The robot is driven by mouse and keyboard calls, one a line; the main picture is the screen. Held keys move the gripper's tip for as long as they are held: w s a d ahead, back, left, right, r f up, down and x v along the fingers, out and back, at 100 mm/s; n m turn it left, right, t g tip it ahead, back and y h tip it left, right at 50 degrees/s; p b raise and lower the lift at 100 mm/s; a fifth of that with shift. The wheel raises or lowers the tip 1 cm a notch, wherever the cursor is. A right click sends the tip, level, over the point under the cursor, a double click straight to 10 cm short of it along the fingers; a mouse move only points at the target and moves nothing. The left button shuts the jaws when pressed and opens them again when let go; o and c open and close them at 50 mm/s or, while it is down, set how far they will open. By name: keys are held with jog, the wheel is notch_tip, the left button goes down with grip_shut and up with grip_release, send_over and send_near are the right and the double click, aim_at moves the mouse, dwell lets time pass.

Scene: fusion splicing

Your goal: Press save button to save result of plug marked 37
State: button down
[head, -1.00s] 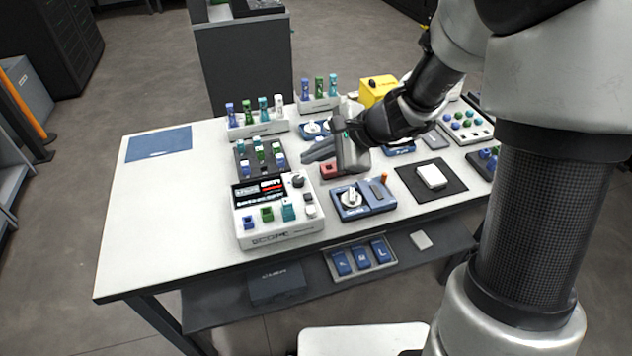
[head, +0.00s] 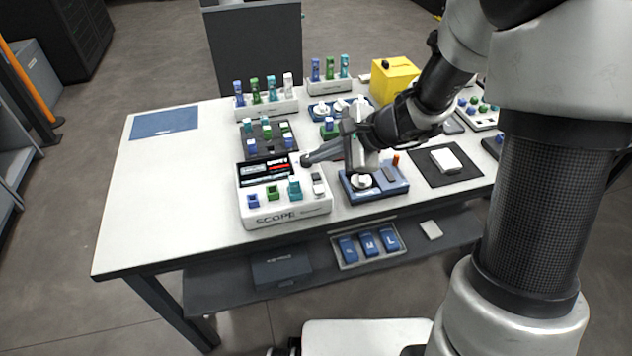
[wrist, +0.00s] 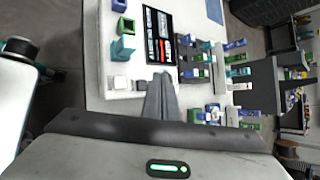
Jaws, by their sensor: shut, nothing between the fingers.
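The white scope (head: 290,212) stands on the table with a dark screen (head: 267,169) that shows a red bar. Blue, green and teal plug pieces (head: 272,192) sit along its front; no number 37 is legible. Small pale buttons (head: 318,182) are at its right end, and one also shows in the wrist view (wrist: 121,82); their labels cannot be read. My gripper (head: 306,160) is shut and empty, pointing left over the scope's back right corner by the screen. In the wrist view its fingertips (wrist: 161,76) are beside the screen; contact with the scope cannot be told.
A blue device with a white dial (head: 372,184) stands right of the scope. A dark tray of plugs (head: 266,138) and white racks (head: 268,108) stand behind. A yellow box (head: 393,80) is at the back right.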

aim_at(321, 177)
jog(key=shift+f+b, duration=0.7)
jog(key=shift+f, duration=0.45)
jog(key=shift+f, duration=0.15)
dwell(1.0)
jog(key=shift+f+b, duration=0.25)
jog(key=shift+b, duration=0.3)
jog(key=shift+f+b, duration=0.5)
jog(key=shift+b, duration=0.05)
dwell(0.4)
jog(key=shift+r, duration=0.15)
dwell(0.3)
jog(key=shift+r+p, duration=0.65)
jog(key=shift+r, duration=0.1)
notch_tip(321, 177, up, 5)
jog(key=p, duration=0.4)
